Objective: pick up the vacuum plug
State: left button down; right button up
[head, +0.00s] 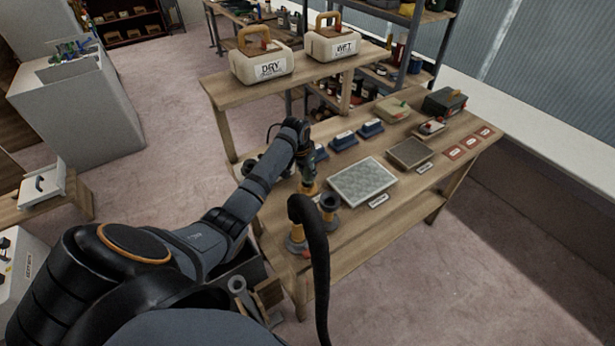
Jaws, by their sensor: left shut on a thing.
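My left gripper (306,170) reaches down over the near left end of the wooden workbench (345,224). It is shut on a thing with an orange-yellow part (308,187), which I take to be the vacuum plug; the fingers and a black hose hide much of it. Another dark-topped orange-yellow piece (328,203) stands just right of it. A similar piece with a grey base (296,242) is at the bench's near corner. I cannot tell whether the held thing touches the bench. My right gripper is not in view.
A thick black hose (318,265) arches up in front of the bench. A light textured pad (362,181), a brown pad (410,152) and blue blocks (343,140) lie on it. DRY (262,64) and WET (332,44) containers stand on the raised shelf (222,92). Open floor lies left.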

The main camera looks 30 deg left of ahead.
pick_arm(q)
jog(key=s+d+r+b, duration=0.2)
jog(key=s+d+r, duration=0.1)
jog(key=s+r, duration=0.8)
jog(key=s, duration=0.2)
jog(key=shift+s+r, duration=0.2)
jog(key=shift+s, duration=0.15)
